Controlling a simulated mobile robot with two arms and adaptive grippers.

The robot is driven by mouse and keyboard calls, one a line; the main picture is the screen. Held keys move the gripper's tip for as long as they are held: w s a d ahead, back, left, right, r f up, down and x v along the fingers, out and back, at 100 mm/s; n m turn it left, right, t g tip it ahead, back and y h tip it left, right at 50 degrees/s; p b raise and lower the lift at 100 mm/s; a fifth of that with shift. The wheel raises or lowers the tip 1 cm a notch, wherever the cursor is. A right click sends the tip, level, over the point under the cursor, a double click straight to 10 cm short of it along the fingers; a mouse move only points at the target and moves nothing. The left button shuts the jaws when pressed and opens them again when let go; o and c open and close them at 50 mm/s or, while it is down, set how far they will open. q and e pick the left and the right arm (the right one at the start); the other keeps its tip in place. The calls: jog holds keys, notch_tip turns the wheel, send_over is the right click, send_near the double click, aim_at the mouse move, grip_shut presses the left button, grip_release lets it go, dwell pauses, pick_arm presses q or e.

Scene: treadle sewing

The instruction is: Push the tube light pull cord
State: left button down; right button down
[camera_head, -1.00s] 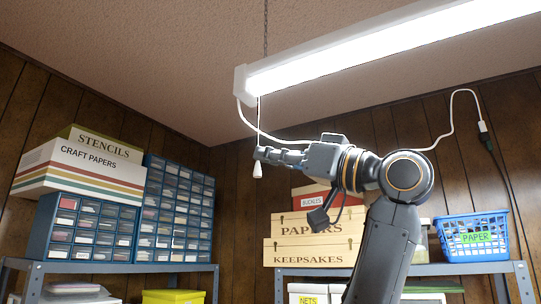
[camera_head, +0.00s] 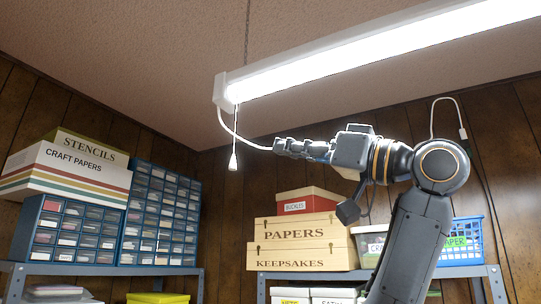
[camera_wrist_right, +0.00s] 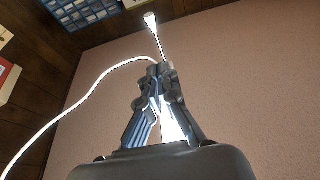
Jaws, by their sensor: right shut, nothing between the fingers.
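The tube light (camera_head: 380,55) hangs from the ceiling and is lit. Its pull cord (camera_head: 238,125) hangs from the left end, with a small white pull (camera_head: 233,162) at the bottom. My right gripper (camera_head: 277,145) is shut and empty, to the right of the cord with a visible gap in the head view. In the right wrist view the white pull (camera_wrist_right: 150,18) and thin cord show beyond the shut fingertips (camera_wrist_right: 162,68), which partly cover the cord's line. My left gripper is not in view.
A white power cable (camera_head: 245,140) loops from the light and passes behind my right gripper. Below are shelves with wooden boxes (camera_head: 300,245), a blue basket (camera_head: 470,240), and blue drawer cabinets (camera_head: 160,215). The air left of the cord is clear.

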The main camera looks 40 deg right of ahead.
jog(key=shift+s+d, duration=0.1)
jog(key=shift+s, duration=0.2)
jog(key=shift+w+f, duration=0.1)
jog(key=shift+w, duration=0.05)
